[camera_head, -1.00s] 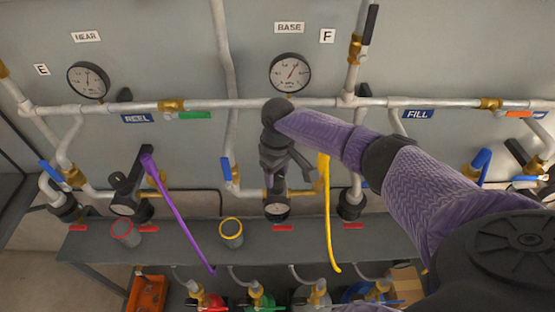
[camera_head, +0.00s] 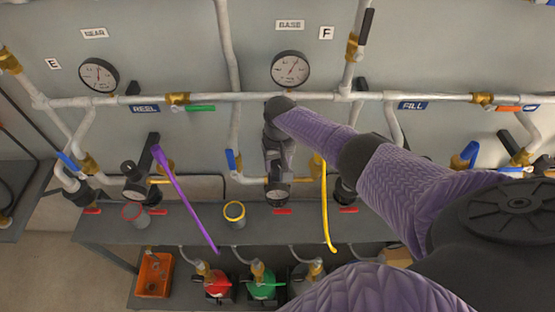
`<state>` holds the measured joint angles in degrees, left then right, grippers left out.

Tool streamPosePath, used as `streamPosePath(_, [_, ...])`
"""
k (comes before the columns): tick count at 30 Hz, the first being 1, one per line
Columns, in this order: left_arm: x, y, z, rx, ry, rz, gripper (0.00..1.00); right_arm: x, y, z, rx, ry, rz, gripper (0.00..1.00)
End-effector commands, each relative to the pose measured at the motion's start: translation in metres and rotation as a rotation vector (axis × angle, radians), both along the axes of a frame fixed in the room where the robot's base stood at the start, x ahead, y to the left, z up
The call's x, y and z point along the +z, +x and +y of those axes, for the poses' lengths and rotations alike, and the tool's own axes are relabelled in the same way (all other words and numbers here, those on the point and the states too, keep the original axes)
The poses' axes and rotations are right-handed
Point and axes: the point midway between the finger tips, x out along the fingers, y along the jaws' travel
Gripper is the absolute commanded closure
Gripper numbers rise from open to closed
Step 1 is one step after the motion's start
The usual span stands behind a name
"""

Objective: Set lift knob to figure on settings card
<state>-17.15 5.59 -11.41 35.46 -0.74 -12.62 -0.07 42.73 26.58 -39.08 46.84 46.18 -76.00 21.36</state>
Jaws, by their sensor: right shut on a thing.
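My right gripper (camera_head: 278,176) reaches down in front of the wall, above the middle regulator with a small round gauge (camera_head: 278,192). It is shut on the top of this regulator, at the lift knob, which the gripper and wrist hide. A similar regulator (camera_head: 135,185) with a dark knob stands to the left. A large gauge (camera_head: 290,70) under the BASE label (camera_head: 290,25) is above my gripper. I cannot make out a settings card with a readable figure. My left gripper is not in view.
Yellow-rimmed (camera_head: 234,211) and red-rimmed cups stand on the grey shelf (camera_head: 185,232). An orange bin (camera_head: 153,275) and red and green tanks are below.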

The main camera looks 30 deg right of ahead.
Motion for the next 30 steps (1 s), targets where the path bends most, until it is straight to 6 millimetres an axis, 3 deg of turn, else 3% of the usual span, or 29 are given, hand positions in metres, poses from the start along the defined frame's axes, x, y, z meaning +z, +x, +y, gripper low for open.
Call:
streamPosePath(11, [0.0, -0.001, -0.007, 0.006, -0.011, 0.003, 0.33, 0.001, 0.002, 0.0, -0.004, 0.0, -0.006, 1.0])
streamPosePath(12, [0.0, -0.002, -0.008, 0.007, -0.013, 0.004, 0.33, 0.001, 0.002, 0.0, -0.004, 0.0, -0.006, 0.41])
streamPosePath(17, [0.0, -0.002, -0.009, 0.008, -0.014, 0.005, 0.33, 0.001, 0.001, 0.0, -0.004, 0.001, -0.004, 0.08])
streamPosePath(26, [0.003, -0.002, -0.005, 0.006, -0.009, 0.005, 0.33, 0.005, 0.001, 0.0, -0.004, 0.0, -0.003, 0.08])
streamPosePath(30, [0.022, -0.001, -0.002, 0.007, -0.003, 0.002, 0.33, 0.037, 0.001, -0.001, -0.001, 0.0, -0.007, 0.08])
